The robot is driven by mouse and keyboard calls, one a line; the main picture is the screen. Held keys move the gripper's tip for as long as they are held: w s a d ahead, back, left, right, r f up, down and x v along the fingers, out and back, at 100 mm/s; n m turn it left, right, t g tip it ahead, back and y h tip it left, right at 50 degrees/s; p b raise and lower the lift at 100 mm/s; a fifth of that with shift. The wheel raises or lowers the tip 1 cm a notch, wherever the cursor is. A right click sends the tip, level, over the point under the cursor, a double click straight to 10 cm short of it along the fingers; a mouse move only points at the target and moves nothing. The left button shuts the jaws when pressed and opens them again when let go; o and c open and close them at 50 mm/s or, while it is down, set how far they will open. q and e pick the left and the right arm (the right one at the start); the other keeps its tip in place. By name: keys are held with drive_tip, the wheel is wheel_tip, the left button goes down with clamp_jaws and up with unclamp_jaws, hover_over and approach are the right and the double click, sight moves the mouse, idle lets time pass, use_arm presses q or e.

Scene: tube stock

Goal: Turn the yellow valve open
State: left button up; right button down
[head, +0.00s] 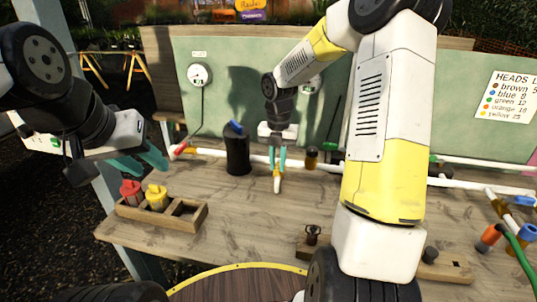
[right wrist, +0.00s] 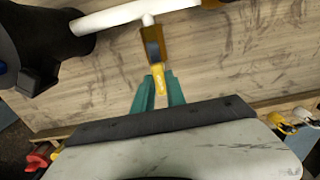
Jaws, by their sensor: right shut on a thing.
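The yellow valve (head: 277,178) sits on the white pipe (head: 215,153) running along the bench, on a short branch toward the front. In the right wrist view its yellow handle (right wrist: 160,80) points from the brown valve body (right wrist: 153,45) toward my gripper, roughly in line with the branch. My right gripper (head: 277,160) is shut on the handle, its teal fingers (right wrist: 158,92) on either side of it. My left gripper (head: 146,163) hangs above the left end of the bench, its teal fingers apart and empty.
A black cylinder (head: 237,155) stands left of the valve. A wooden tray (head: 185,217) holds red and yellow pieces at the front left. A red-handled fitting (head: 181,149) is on the pipe's left end. My right arm hides part of the bench's right side; the front middle is mostly bare.

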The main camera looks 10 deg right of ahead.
sight(278, 166)
drive_tip(key=shift+w+r, duration=0.1)
drive_tip(key=c, duration=1.4)
unclamp_jaws()
drive_tip(key=shift+o, duration=0.2)
wheel_tip(278, 166, up, 8)
drive_tip(key=shift+f, duration=0.15)
